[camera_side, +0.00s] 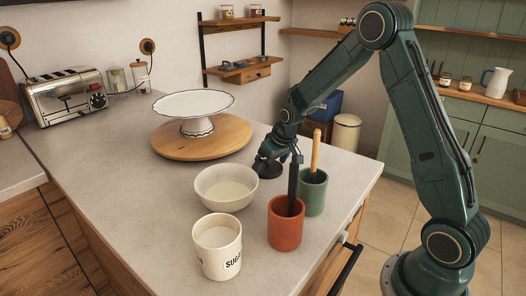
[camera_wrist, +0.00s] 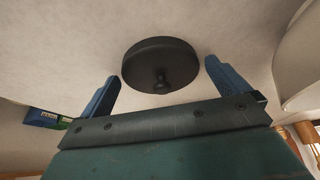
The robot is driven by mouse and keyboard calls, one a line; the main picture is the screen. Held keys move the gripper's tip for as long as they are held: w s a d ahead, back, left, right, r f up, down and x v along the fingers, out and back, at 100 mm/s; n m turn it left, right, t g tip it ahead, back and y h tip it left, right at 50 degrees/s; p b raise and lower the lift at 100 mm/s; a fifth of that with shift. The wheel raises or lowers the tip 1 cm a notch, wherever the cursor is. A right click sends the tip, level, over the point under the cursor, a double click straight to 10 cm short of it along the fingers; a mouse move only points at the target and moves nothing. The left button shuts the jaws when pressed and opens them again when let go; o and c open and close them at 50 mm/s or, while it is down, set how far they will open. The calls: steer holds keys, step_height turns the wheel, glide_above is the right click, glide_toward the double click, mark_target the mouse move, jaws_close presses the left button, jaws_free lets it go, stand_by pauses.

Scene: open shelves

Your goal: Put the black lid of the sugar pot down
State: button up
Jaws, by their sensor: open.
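The black lid (camera_wrist: 158,58) is a round dark disc with a small knob facing my gripper. It appears to rest on the pale countertop (camera_side: 110,170). In the side view the lid (camera_side: 268,171) is a dark shape just under my gripper (camera_side: 272,154), partly hidden by it. In the wrist view my gripper (camera_wrist: 162,72) has its two blue fingers spread wide, one on each side of the knob, with visible gaps to the lid. The white sugar pot (camera_side: 218,248) stands open-topped at the front of the counter.
A white bowl (camera_side: 226,188) stands left of my gripper. A red pot (camera_side: 286,225) with a black utensil and a green pot (camera_side: 315,195) with a wooden handle stand close in front. A cake stand (camera_side: 194,106) on a wooden board (camera_side: 202,140) is behind.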

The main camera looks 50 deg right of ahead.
steer(key=shift+r, duration=0.15)
steer(key=v, duration=1.2)
steer(key=shift+a, duration=0.1)
stand_by(0.3)
steer(key=s+a+r+t, duration=0.1)
steer(key=s+a+r, duration=0.7)
steer(key=s, duration=0.4)
steer(key=s+a+n, duration=0.1)
steer(key=s+a, duration=0.1)
steer(key=s, duration=0.5)
steer(key=s+a, duration=0.3)
steer(key=s, duration=0.4)
steer(key=shift+r+n+y, duration=0.25)
steer(key=shift+n+y, duration=0.05)
steer(key=shift+n, duration=0.1)
